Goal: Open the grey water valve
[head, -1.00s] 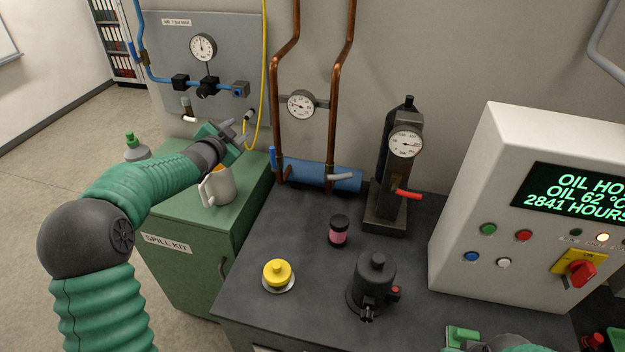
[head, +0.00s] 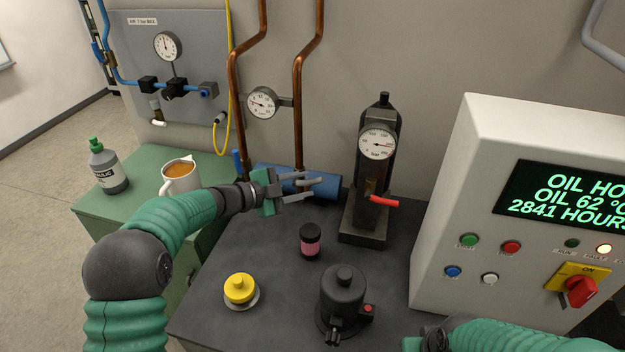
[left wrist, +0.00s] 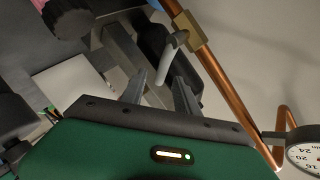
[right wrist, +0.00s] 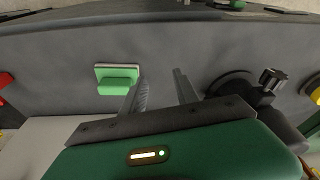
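The grey lever of the water valve (left wrist: 171,56) shows in the left wrist view, joined to a brass body (left wrist: 188,28) on a copper pipe. In the head view it lies by the foot of the right copper pipe (head: 299,140), partly covered by my left gripper (head: 312,188). My left gripper is open, and its fingers (left wrist: 160,92) point toward the lever, which shows just beyond and between the tips. I cannot tell whether they touch. My right gripper (right wrist: 155,88) is open and empty over the dark bench, mostly cut off in the head view.
A blue cylinder (head: 325,188) lies behind my left gripper. A black press-like stand with a gauge and red lever (head: 384,202) is to its right. A pink-labelled jar (head: 310,241), yellow knob (head: 240,289) and black pot (head: 343,297) stand in front. The control cabinet (head: 450,190) blocks the right.

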